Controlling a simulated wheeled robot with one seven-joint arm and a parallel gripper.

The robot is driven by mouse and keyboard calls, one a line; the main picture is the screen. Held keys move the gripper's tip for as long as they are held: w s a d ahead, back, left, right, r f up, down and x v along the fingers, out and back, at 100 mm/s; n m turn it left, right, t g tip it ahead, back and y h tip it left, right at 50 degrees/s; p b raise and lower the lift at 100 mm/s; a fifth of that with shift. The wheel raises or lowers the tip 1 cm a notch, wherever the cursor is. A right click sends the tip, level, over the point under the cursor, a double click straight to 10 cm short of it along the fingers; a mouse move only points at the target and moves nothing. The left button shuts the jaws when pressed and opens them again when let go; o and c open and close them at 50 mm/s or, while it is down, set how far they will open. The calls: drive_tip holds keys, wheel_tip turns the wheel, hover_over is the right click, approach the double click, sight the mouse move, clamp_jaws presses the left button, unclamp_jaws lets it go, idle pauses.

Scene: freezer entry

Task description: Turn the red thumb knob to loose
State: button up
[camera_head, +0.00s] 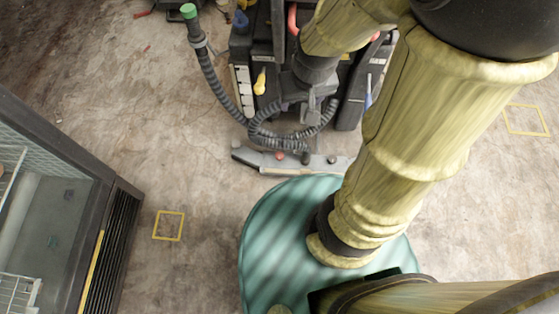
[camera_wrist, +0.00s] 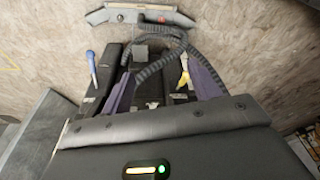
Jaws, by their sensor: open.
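The red thumb knob (camera_head: 280,155) is a small red spot on the grey curved squeegee bar (camera_head: 262,161) behind a black floor machine. It also shows in the wrist view (camera_wrist: 161,19), near the top, on the same bar. A dark knob (camera_head: 305,157) stands beside it. My gripper (camera_head: 309,104) is over the machine, apart from the red knob. In the wrist view my gripper (camera_wrist: 163,74) seems to show as two purple fingers spread apart, with nothing visible held between them. The knob is too small to tell its turn position.
A black corrugated hose (camera_head: 211,78) loops close to the bar. A yellow handle (camera_head: 260,82) and a blue part (camera_head: 368,95) are on the machine. A glass-fronted freezer (camera_head: 113,235) stands at lower left. Bare floor lies between it and the machine.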

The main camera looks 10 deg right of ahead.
drive_tip(key=w+f+m+b, duration=0.1)
drive_tip(key=w+f+b, duration=0.3)
drive_tip(key=f+b, duration=1.1)
drive_tip(key=m+g+b, duration=0.3)
drive_tip(key=m+b, duration=0.3)
drive_tip(key=m, duration=0.5)
hover_over(279, 155)
wheel_tip(279, 155, down, 38)
drive_tip(key=shift+s+d+r, duration=0.1)
wheel_tip(279, 155, down, 18)
drive_tip(key=b, duration=0.9)
drive_tip(key=shift+r, duration=0.25)
